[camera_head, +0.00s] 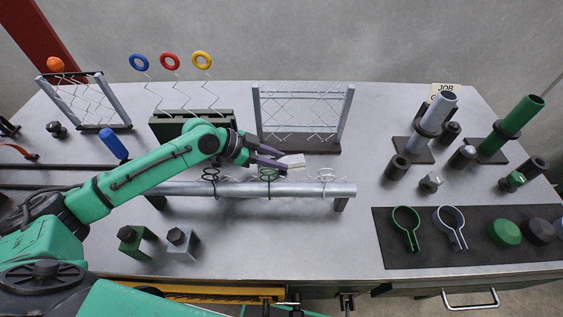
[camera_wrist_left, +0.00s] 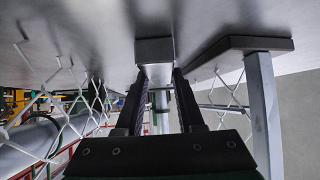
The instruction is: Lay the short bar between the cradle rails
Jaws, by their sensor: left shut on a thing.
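My left gripper (camera_head: 277,158) reaches in from the left over the middle of the bench, with its fingers pointing right. It is shut on a light grey metal piece (camera_head: 293,161), which looks like the short bar. In the left wrist view this piece (camera_wrist_left: 154,49) is a pale block between the fingertips (camera_wrist_left: 157,82), and its full length is hard to tell. Two long dark rails (camera_head: 35,187) lie on the bench at the left, partly behind my arm. I cannot tell whether they are the cradle rails. My right gripper is not in view.
A long grey pipe (camera_head: 235,190) with wire rings lies on supports just in front of my gripper. A mesh frame (camera_head: 302,115) stands behind it. A dark tray (camera_head: 179,124) stands back left. Upright tubes and a dark mat (camera_head: 400,258) fill the right side.

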